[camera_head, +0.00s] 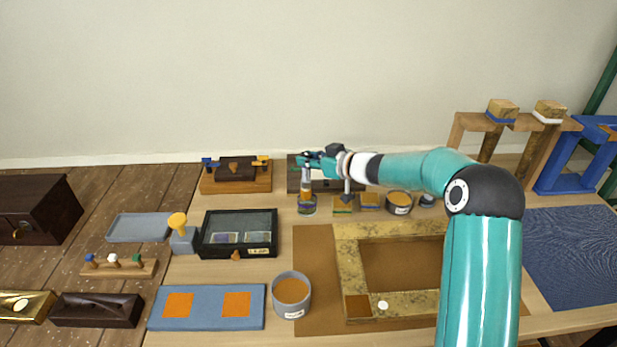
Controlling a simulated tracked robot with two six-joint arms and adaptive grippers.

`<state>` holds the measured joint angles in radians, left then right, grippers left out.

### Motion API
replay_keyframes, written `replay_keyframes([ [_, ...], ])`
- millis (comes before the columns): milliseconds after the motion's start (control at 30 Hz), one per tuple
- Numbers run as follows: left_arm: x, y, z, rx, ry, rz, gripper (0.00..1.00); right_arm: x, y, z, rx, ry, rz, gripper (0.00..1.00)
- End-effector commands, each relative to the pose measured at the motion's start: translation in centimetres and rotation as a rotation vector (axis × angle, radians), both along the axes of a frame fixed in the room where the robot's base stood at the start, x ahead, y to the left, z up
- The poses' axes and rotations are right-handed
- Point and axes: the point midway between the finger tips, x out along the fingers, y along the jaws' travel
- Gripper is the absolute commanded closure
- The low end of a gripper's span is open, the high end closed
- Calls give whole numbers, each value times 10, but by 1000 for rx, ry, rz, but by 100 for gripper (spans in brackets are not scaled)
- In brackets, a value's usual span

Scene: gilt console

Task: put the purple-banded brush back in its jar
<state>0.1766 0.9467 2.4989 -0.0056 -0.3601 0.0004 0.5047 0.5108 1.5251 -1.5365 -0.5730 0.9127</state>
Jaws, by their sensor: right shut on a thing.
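My right gripper (307,160) is above the back middle of the table, shut on a slim upright thing (306,185) that looks like the brush. A purple band cannot be made out at this size. A small clear jar (307,208) stands directly under the gripper, and the lower end of the held thing meets it in the picture. I cannot tell whether that end is inside the jar or behind it. My left gripper is not in view.
A gilt frame (345,260) lies on a brown mat (308,260) under my right arm. A labelled round tub (291,296) stands in front, and a small tub (399,202) to the right of the jar. A dark glazed box (238,252) is left. A wooden rack (240,184) stands behind.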

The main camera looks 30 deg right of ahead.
Motion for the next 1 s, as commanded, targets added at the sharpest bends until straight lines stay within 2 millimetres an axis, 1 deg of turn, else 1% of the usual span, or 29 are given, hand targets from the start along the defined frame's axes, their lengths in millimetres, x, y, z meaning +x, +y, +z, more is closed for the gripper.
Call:
replay_keyframes([
  [33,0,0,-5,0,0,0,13,0,0,-13,2,4,-1,100],
  [100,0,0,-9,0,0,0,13,0,0,-26,3,4,-1,100],
  [233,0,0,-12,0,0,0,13,0,0,-42,1,2,-1,100],
  [333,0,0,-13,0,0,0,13,0,0,-47,1,0,-1,100],
  [567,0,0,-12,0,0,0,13,-1,-1,-47,1,0,-1,100],
  [700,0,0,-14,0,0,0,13,-1,-1,-51,1,1,-2,100],
  [733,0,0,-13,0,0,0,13,-1,-1,-50,0,1,-2,72],
  [800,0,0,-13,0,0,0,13,-1,-1,-50,0,1,-2,60],
  [867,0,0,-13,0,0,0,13,-1,-1,-50,0,1,-2,52],
  [1000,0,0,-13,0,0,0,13,-1,-1,-49,0,1,-2,52],
])
